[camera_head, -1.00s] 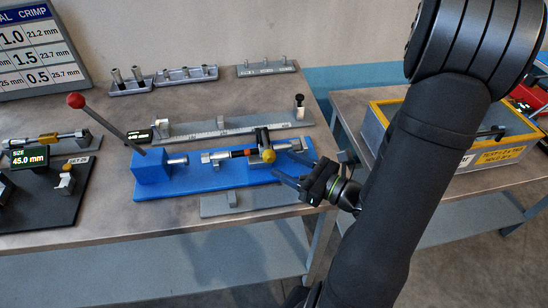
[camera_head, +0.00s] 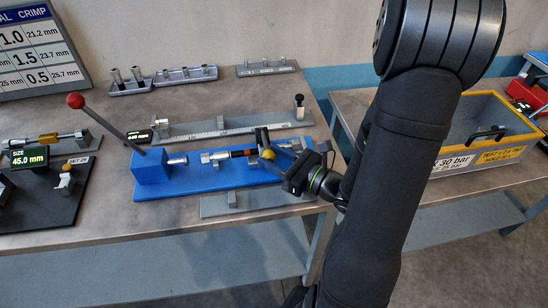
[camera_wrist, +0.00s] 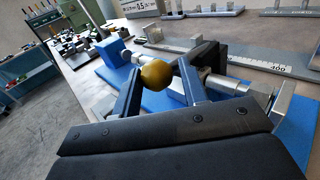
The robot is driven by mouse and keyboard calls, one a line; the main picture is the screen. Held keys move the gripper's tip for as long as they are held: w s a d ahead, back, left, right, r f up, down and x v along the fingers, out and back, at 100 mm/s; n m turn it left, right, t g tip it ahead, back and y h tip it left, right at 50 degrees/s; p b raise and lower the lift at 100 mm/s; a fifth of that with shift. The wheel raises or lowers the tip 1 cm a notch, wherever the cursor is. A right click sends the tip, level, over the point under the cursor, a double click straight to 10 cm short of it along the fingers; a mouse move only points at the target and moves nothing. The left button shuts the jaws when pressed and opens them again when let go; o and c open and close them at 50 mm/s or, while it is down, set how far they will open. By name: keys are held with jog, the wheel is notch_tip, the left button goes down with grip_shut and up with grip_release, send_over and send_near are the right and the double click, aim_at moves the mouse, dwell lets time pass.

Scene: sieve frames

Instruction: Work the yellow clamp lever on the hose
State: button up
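The clamp lever ends in a round yellow knob (camera_head: 267,154), above the right part of the blue crimp bench (camera_head: 160,190). In the wrist view the knob (camera_wrist: 156,74) sits between the tips of my two fingers. My gripper (camera_head: 276,161) reaches in from the right, with its fingers apart on either side of the knob; firm contact cannot be told. The dark hose (camera_head: 240,154) with an orange band and metal end fittings lies along the bench. The black clamp body (camera_head: 262,137) stands by the knob. My gripper hides part of the clamp and the bench's right end.
A red-knobbed lever (camera_head: 76,101) rises from the blue block at left. A ruler rail (camera_head: 225,127) runs behind the bench; a grey plate (camera_head: 215,207) lies in front. A yellow-rimmed bin (camera_head: 465,100) stands on the right table.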

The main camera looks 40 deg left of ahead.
jog(key=shift+s, duration=0.25)
grip_shut()
jog(key=shift+r, duration=0.1)
jog(key=shift+a+r+m+h, duration=0.15)
jog(key=shift+r+m+h, duration=0.25)
jog(key=shift+r, duration=0.25)
jog(key=shift+w+a+r+m+h, duration=0.15)
jog(key=shift+r+m+h, duration=0.15)
jog(key=shift+r, duration=0.2)
jog(key=shift+w+a+r+m+h, duration=0.1)
jog(key=shift+r+m+h, duration=0.15)
jog(key=shift+r, duration=0.25)
jog(key=w+a+r+m+g+h, duration=0.6)
jog(key=w+a+r+m+h, duration=0.1)
jog(key=w+a+r+h, duration=0.1)
jog(key=shift+w+a+h, duration=0.75)
jog(key=shift+w+a, duration=0.4)
jog(key=shift+m, duration=0.25)
